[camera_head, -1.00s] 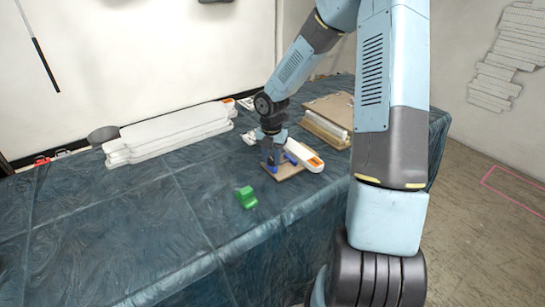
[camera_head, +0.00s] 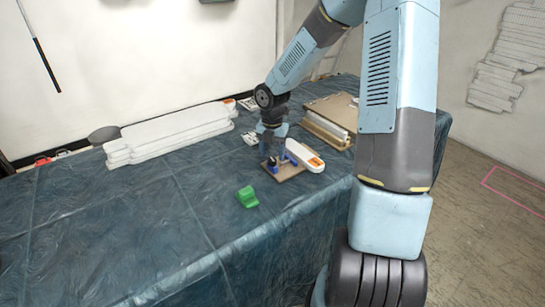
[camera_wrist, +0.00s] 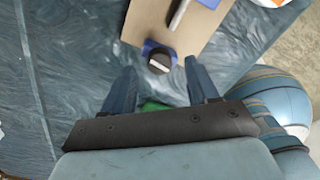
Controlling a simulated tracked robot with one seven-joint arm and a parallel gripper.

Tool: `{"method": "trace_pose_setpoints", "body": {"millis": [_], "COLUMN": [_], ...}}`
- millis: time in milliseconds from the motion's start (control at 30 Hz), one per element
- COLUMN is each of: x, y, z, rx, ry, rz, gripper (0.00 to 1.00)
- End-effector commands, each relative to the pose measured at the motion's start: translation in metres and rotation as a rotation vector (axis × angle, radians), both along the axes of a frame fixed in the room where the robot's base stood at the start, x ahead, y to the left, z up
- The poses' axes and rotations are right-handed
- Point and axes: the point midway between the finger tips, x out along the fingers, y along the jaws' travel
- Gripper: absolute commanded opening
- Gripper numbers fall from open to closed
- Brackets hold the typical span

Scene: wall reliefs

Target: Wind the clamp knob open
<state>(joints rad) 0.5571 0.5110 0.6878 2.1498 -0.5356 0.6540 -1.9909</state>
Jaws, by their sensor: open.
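The clamp knob is a round black knob with a white line across its top (camera_wrist: 160,62), on a blue clamp body (camera_wrist: 148,46) at the edge of a tan board (camera_wrist: 150,22). In the wrist view it lies just beyond and between my fingertips, apart from them. My gripper (camera_wrist: 163,75) is open and empty. In the head view my gripper (camera_head: 271,145) is over the left part of the board (camera_head: 286,172), where it hides most of the knob. A metal rod (camera_wrist: 179,14) lies on the board beyond the knob.
A green block (camera_head: 247,197) lies on the blue-covered table (camera_head: 130,230) in front of the board. A white and orange device (camera_head: 305,156) is right of the clamp. The table's front left is clear.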

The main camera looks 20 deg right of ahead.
Motion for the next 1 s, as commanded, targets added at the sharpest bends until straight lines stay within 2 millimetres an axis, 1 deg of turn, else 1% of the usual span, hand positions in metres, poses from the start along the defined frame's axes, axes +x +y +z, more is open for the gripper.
{"method": "trace_pose_setpoints", "body": {"millis": [33,100,300,500,600,700,1000], "x": [0.001,0.001,0.001,0.002,0.002,0.001,0.001], "y": [-0.001,-0.001,-0.001,-0.001,0.0,0.0,0.0], "z": [0.011,0.025,0.065,0.095,0.105,0.11,0.112], "rx": [-0.002,-0.001,-0.002,-0.001,-0.001,0.0,0.0], "ry": [-0.004,-0.005,-0.004,-0.002,-0.002,0.001,0.001], "rz": [-0.004,-0.002,-0.003,-0.002,-0.001,-0.001,-0.001], "gripper": [0.59,0.59,0.59,0.59,0.59,0.59,0.59]}}
